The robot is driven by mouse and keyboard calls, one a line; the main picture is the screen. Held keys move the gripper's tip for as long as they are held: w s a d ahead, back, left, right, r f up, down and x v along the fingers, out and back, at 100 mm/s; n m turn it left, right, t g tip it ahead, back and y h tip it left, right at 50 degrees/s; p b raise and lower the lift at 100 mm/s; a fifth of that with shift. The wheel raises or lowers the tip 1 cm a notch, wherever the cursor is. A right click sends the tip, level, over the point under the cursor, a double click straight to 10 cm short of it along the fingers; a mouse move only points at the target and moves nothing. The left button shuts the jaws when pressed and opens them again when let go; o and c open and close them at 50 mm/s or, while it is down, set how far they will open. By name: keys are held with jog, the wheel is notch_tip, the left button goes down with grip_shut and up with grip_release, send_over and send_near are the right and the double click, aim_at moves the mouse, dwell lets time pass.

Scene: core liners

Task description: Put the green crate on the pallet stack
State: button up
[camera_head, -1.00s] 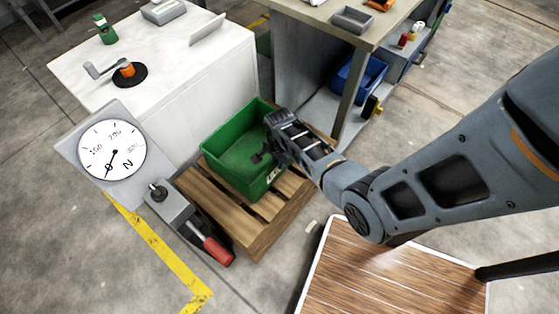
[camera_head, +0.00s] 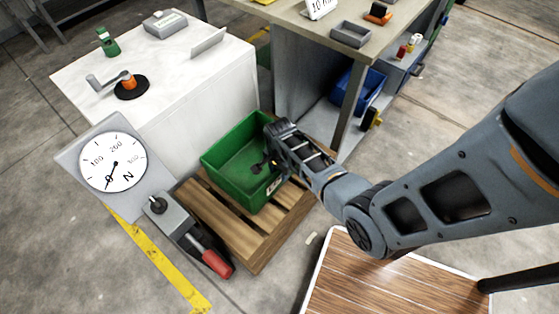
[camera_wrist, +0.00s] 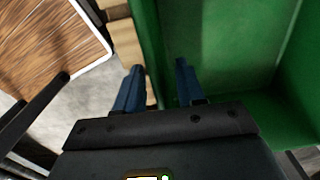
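The green crate (camera_head: 232,181) sits upright on the wooden pallet stack (camera_head: 222,220). It covers the back part of the top slats, and the front slats are bare. My gripper (camera_head: 268,166) is at the crate's right wall. In the wrist view my gripper (camera_wrist: 160,68) has its two blue fingers apart, one on each side of the wall of the crate (camera_wrist: 225,50). The left finger is outside over the pallet and the right finger is inside. Gaps show between the fingers and the wall. The crate looks empty in the part I see.
A white cabinet (camera_head: 205,100) stands behind the pallet. A workbench (camera_head: 310,45) with a blue bin below is behind. A wood-topped table (camera_head: 375,285) is at the front right.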

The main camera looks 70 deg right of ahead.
notch_tip(320, 180, up, 11)
jog(key=shift+r+p, duration=0.1)
jog(key=shift+p, duration=0.6)
jog(key=s+a+r+n+t+h, duration=0.1)
jog(key=s+a+r+n+t, duration=0.15)
jog(key=s+a+n, duration=0.35)
jog(key=s+a+r+n+t+h, duration=0.15)
jog(key=s+a+n+t, duration=0.3)
jog(key=a, duration=0.45)
jog(key=s+a+r+n+t, duration=0.2)
jog(key=s+r+n, duration=0.1)
jog(key=r, duration=0.6)
jog(key=s+a+r+n+t+y, duration=0.1)
jog(key=s+a+r+n+t, duration=0.1)
jog(key=r, duration=0.7)
jog(key=s+a+r+n+t+y, duration=0.1)
jog(key=s+a+r+n+t, duration=0.2)
jog(key=r, duration=0.6)
jog(key=a+n+t, duration=0.1)
jog(key=n, duration=0.1)
jog(key=shift+s+a+r+n, duration=0.15)
jog(key=shift+s+r+n, duration=0.05)
jog(key=shift+s+n, duration=0.15)
jog(key=shift+y, duration=0.25)
